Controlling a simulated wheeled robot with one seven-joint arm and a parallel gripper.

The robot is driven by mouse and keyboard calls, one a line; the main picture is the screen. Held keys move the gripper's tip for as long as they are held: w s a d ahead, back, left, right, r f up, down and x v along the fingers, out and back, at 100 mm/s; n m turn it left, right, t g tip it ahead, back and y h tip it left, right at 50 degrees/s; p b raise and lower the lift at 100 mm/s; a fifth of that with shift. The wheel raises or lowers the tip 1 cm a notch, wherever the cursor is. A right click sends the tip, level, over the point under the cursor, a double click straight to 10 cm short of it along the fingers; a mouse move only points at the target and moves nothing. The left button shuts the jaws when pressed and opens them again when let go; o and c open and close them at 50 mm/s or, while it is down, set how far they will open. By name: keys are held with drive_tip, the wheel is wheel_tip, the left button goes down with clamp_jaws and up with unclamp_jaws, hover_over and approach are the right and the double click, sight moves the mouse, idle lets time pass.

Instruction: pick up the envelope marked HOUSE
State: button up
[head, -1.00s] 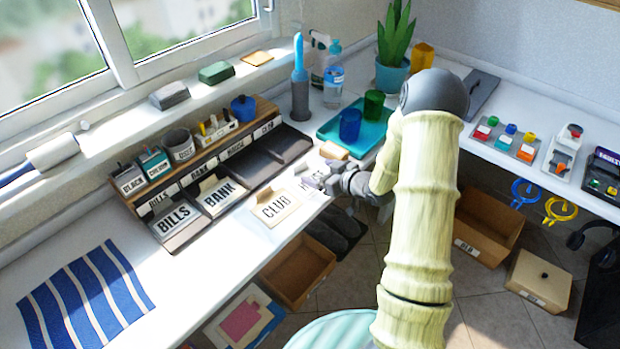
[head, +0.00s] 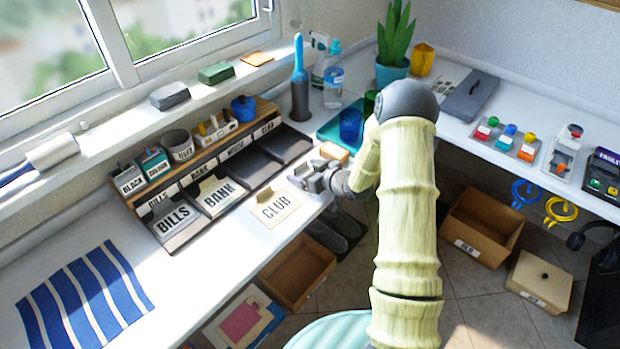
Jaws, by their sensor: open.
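My gripper (head: 304,180) is open, low over the white desk, just right of the CLUB envelope (head: 276,208). The envelope marked HOUSE cannot be made out now; my gripper covers the spot where its lettering showed earlier. I cannot tell whether the fingers touch it. The sorter's HOUSE slot (head: 262,165) is dark and empty. The BANK envelope (head: 218,196) and the BILLS envelope (head: 174,221) lie in their slots to the left.
A tan block (head: 334,152) lies just behind my gripper. A teal tray (head: 327,129) with a blue cup (head: 350,124) stands beyond it. An open cardboard box (head: 297,276) is below the desk's front edge. The desk left of CLUB has free room.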

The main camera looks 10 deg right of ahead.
idle(0.4)
drive_tip(key=c, duration=1.1)
drive_tip(key=shift+o, duration=0.2)
wheel_tip(320, 180, up, 10)
drive_tip(key=p, duration=0.1)
